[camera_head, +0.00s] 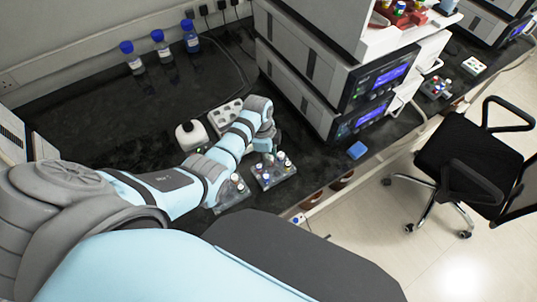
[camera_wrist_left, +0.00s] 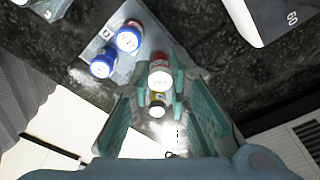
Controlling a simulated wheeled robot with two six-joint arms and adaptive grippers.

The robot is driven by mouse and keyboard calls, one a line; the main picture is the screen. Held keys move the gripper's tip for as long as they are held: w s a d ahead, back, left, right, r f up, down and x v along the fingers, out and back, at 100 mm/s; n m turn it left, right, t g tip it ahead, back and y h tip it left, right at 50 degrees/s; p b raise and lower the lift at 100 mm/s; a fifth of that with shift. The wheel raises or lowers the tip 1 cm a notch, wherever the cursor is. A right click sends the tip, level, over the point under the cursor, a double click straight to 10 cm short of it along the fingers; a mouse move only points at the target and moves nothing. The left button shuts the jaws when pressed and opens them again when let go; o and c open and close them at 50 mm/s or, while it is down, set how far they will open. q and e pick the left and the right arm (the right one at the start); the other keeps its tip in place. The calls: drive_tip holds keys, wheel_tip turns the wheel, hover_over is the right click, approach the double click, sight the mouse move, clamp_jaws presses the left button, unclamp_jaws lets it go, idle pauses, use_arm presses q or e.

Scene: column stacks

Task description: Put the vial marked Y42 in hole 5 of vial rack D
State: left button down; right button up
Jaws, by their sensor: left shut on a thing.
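My left gripper (camera_head: 267,155) points down over a small grey vial rack (camera_head: 284,177) on the dark bench. In the left wrist view the gripper (camera_wrist_left: 156,90) is shut on a vial. Two blue-capped vials (camera_wrist_left: 128,37) (camera_wrist_left: 103,63) stand in a grey rack (camera_wrist_left: 96,46) just beyond. The cap markings and hole numbers are too small to read. My right gripper is in neither view.
Another small rack (camera_head: 238,199) with vials is beside my left wrist. A light multi-hole rack (camera_head: 224,117) and a white device (camera_head: 191,134) are behind the arm. Stacked instruments (camera_head: 335,80) stand to the right.

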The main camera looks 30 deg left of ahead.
use_arm(q)
drive_tip(key=shift+f, duration=0.15)
drive_tip(key=shift+f+b, duration=0.35)
drive_tip(key=shift+f, duration=0.1)
drive_tip(key=c, duration=1.1)
unclamp_jaws()
wheel_tip(320, 180, up, 4)
drive_tip(key=p, duration=0.3)
drive_tip(key=shift+f+p, duration=0.25)
drive_tip(key=shift+p, duration=0.15)
drive_tip(key=shift+r, duration=1.25)
